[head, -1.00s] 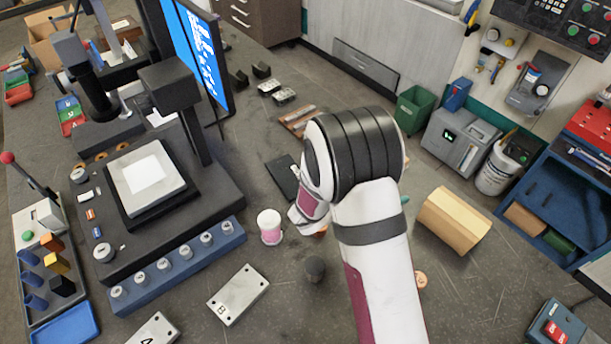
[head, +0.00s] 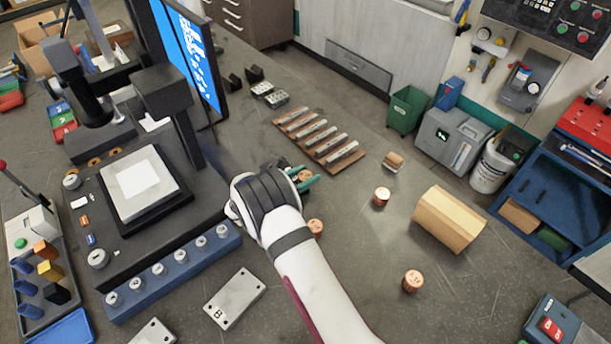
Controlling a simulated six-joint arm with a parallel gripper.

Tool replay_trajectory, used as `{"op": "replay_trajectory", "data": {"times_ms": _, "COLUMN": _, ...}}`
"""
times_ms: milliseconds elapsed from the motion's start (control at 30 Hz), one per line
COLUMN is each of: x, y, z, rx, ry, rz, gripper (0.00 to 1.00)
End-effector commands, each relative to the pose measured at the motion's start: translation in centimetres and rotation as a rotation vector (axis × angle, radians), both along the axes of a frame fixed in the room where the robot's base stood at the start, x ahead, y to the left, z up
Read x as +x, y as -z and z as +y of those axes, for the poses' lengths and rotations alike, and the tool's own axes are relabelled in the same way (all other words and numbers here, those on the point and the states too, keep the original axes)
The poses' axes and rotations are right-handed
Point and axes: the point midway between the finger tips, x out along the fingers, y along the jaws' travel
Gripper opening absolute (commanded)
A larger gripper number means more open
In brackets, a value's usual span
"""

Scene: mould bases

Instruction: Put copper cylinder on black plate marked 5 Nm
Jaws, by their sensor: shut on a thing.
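My gripper (head: 306,181) has green fingers and is shut on a copper cylinder (head: 305,176), of which only a small part shows between them. Other copper cylinders stand on the bench: one (head: 382,197) to the right of my gripper, one (head: 412,281) at the lower right, and one (head: 316,228) beside my forearm, partly covered. Another copper piece (head: 393,161) lies on its side farther back. The black plate marked 5 Nm cannot be made out; my wrist covers the area where a dark plate showed earlier.
A brown rack with metal bars (head: 320,140) lies just behind my gripper. A wooden block (head: 450,221) is at the right. A silver plate (head: 234,298) and a blue strip with knobs (head: 172,270) lie left of my arm. Bench between copper cylinders is bare.

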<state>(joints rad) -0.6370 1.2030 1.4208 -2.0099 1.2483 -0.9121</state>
Motion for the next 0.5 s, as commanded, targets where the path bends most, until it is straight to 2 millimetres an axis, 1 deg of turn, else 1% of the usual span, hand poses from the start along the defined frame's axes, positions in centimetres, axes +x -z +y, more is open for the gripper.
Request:
{"op": "replay_trajectory", "data": {"times_ms": 67, "x": 0.03, "y": 0.57, "z": -0.01, "rx": 0.001, "ry": 0.001, "rz": -0.002, "gripper": 0.0}}
{"op": "replay_trajectory", "data": {"times_ms": 367, "x": 0.02, "y": 0.79, "z": -0.06, "rx": 0.001, "ry": 0.001, "rz": -0.002, "gripper": 0.0}}
{"op": "replay_trajectory", "data": {"times_ms": 400, "x": 0.01, "y": 0.82, "z": -0.07, "rx": 0.001, "ry": 0.002, "rz": -0.001, "gripper": 0.54}}
{"op": "replay_trajectory", "data": {"times_ms": 467, "x": 0.0, "y": 0.8, "z": -0.08, "rx": 0.001, "ry": 0.002, "rz": -0.001, "gripper": 0.65}}
{"op": "replay_trajectory", "data": {"times_ms": 500, "x": 0.0, "y": 0.8, "z": -0.08, "rx": 0.001, "ry": 0.002, "rz": -0.001, "gripper": 0.72}}
